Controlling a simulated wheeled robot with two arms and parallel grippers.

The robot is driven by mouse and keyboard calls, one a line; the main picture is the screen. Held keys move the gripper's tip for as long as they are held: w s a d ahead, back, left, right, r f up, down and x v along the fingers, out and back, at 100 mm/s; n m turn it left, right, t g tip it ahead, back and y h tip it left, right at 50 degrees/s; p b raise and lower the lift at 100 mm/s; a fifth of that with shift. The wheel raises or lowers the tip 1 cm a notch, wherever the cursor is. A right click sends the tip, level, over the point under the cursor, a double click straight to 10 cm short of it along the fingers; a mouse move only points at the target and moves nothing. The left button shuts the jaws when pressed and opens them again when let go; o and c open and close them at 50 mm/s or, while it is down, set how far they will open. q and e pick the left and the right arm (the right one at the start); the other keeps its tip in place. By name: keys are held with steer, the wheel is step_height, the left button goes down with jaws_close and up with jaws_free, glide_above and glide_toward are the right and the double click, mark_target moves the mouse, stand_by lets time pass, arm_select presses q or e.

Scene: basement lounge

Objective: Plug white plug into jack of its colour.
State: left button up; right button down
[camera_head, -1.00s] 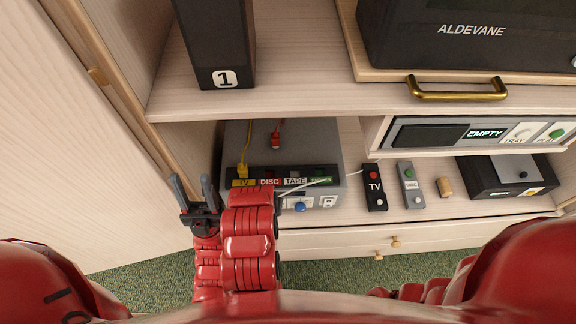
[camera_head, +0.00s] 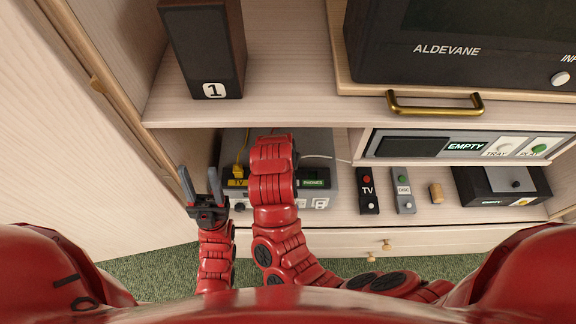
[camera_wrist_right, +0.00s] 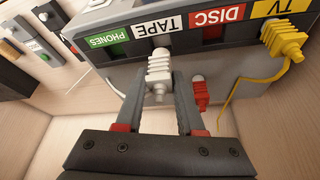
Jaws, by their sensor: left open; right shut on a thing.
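The white plug (camera_wrist_right: 158,75) is held between the fingers of my right gripper (camera_wrist_right: 160,98), in the right wrist view. Its front end is at the jack under the white TAPE label (camera_wrist_right: 160,24); I cannot tell how far in it sits. In the head view my right arm hides the plug and the TAPE jack of the grey switch box (camera_head: 318,147). The white cable (camera_head: 320,156) shows behind my right arm. My left gripper (camera_head: 203,190) is open and empty, left of the box.
A yellow plug (camera_wrist_right: 283,42) is at the TV jack. A red plug (camera_wrist_right: 200,92) is beside my right gripper's finger. Two remotes (camera_head: 368,190) (camera_head: 403,190) and a dark box (camera_head: 500,185) stand right of the switch box. The shelf (camera_head: 290,108) is above.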

steer(key=shift+w+d+f, duration=0.1)
steer(key=shift+f, duration=0.4)
steer(key=shift+f+p, duration=0.4)
steer(key=shift+f, duration=1)
steer(key=c, duration=0.5)
jaws_free()
steer(key=shift+r, duration=0.1)
steer(key=b+v, duration=0.1)
steer(key=v, duration=0.6)
steer(key=shift+r, duration=0.25)
